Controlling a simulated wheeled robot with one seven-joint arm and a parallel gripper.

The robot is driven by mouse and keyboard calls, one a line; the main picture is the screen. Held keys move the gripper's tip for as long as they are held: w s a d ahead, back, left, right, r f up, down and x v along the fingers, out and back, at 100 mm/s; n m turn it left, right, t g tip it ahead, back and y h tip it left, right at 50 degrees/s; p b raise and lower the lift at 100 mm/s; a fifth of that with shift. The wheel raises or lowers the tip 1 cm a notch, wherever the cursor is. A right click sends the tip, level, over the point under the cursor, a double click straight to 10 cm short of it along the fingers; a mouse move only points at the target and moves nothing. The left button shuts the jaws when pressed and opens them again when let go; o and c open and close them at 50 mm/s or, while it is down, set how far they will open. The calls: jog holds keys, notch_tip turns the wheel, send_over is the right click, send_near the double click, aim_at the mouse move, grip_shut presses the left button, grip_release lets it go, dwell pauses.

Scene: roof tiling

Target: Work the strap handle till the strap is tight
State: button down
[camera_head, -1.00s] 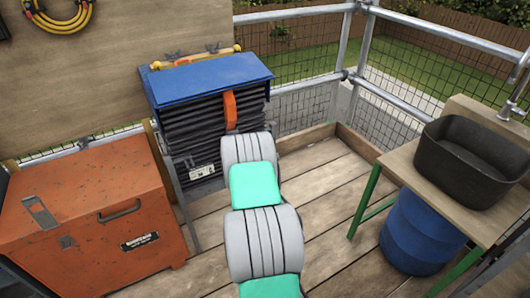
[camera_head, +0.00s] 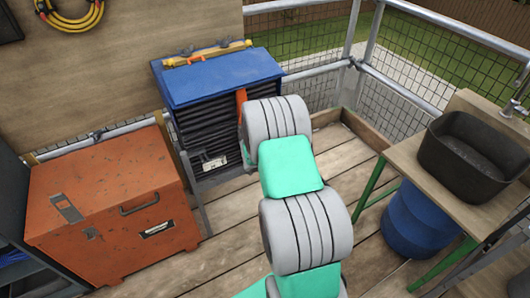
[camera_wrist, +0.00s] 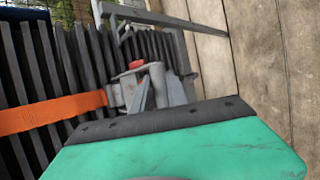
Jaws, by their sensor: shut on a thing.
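The orange strap (camera_head: 241,98) runs down the front of a stack of dark tiles (camera_head: 210,125) under a blue cover (camera_head: 218,77). In the wrist view the strap (camera_wrist: 55,112) crosses the stack and ends at a grey metal ratchet with a red part (camera_wrist: 137,64). My gripper (camera_wrist: 155,92) is at this ratchet, shut on what appears to be its handle. The fingertips and the handle overlap, so the exact hold is partly hidden. In the head view my arm hides the gripper and ratchet. I cannot tell how tight the strap is.
An orange chest (camera_head: 110,205) stands left of the stack. On the right are a bench with a black tub (camera_head: 472,155) and a blue drum (camera_head: 417,220) below it. Mesh railings (camera_head: 320,90) close the back. Plank floor (camera_head: 225,225) is bare between chest and arm.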

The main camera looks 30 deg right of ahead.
jog(key=shift+w+r, duration=0.2)
jog(key=shift+r, duration=0.2)
jog(key=c, duration=1.3)
grip_release()
jog(key=shift+f, duration=0.1)
jog(key=shift+s, duration=0.1)
jog(key=v, duration=0.7)
jog(key=shift+s+a+r, duration=0.2)
jog(key=shift+s+r, duration=0.05)
